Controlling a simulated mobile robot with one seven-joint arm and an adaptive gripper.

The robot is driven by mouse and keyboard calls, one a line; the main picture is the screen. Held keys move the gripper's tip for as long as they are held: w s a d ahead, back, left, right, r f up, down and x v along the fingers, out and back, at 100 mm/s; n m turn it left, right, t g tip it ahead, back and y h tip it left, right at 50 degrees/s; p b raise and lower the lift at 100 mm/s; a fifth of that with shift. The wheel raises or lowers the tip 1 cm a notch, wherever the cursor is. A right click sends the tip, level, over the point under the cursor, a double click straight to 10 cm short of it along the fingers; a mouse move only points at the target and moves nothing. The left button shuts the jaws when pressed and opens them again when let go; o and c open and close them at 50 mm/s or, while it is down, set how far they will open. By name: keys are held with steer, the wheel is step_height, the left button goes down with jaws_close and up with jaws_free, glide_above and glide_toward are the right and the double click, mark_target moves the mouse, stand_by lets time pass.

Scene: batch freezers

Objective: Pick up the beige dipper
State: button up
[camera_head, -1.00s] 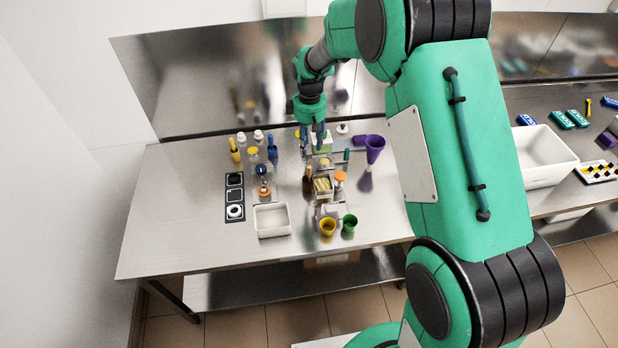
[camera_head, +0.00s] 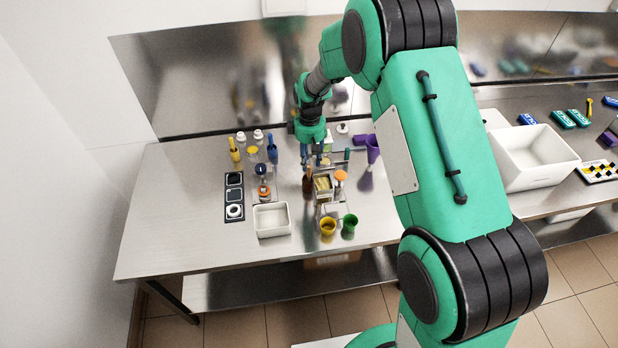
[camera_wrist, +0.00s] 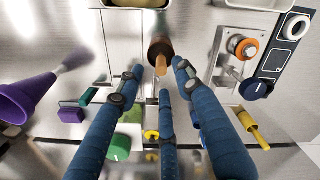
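A beige-tipped stick stands upright out of a dark brown holder; I take it for the beige dipper (camera_wrist: 161,66). In the head view the brown holder (camera_head: 307,185) is on the table just below my gripper (camera_head: 312,160). In the wrist view my gripper (camera_wrist: 158,80) has its three blue fingers spread. The beige tip is close to the fingertips, between the two outer ones, with gaps on both sides. Nothing is held. Whether any finger touches the stick cannot be told.
A purple funnel (camera_head: 373,148) stands to the right. Yellow (camera_head: 234,149) and blue (camera_head: 272,150) upright tools stand at the left. An orange-topped item (camera_head: 340,176) is close by. A white bin (camera_head: 271,219) and yellow (camera_head: 327,227) and green (camera_head: 349,225) cups are in front. The table's left side is clear.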

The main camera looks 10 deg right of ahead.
mark_target(309, 166)
steer(key=shift+a+f+b, duration=0.1)
steer(key=shift+f+b, duration=0.3)
steer(key=shift+f, duration=2.15)
jaws_close()
